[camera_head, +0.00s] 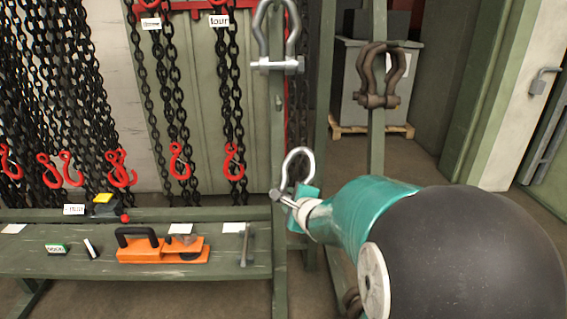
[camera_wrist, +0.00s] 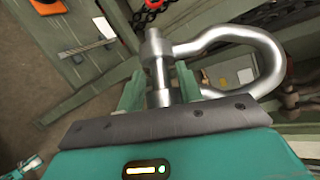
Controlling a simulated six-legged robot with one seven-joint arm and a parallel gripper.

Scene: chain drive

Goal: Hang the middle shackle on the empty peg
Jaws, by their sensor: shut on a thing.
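My gripper (camera_head: 300,203) is shut on a silver shackle (camera_head: 302,152) and holds it beside the green post, bow upward and tilted. In the wrist view the shackle's pin (camera_wrist: 158,60) runs between the two fingers (camera_wrist: 160,92) and its bow (camera_wrist: 278,62) points right. Another silver shackle (camera_head: 292,38) hangs at the top of the same post. A small grey stub (camera_head: 278,103) on the post below it bears nothing and may be the empty peg. Whether the held shackle touches the post cannot be told.
A brown shackle (camera_head: 364,75) hangs on a second post (camera_head: 376,140). Black chains with red hooks (camera_head: 235,162) hang at left. A green bench (camera_head: 60,268) carries an orange lifting tool (camera_head: 165,250) and a hammer (camera_head: 246,245). A grey cabinet (camera_head: 350,120) stands behind.

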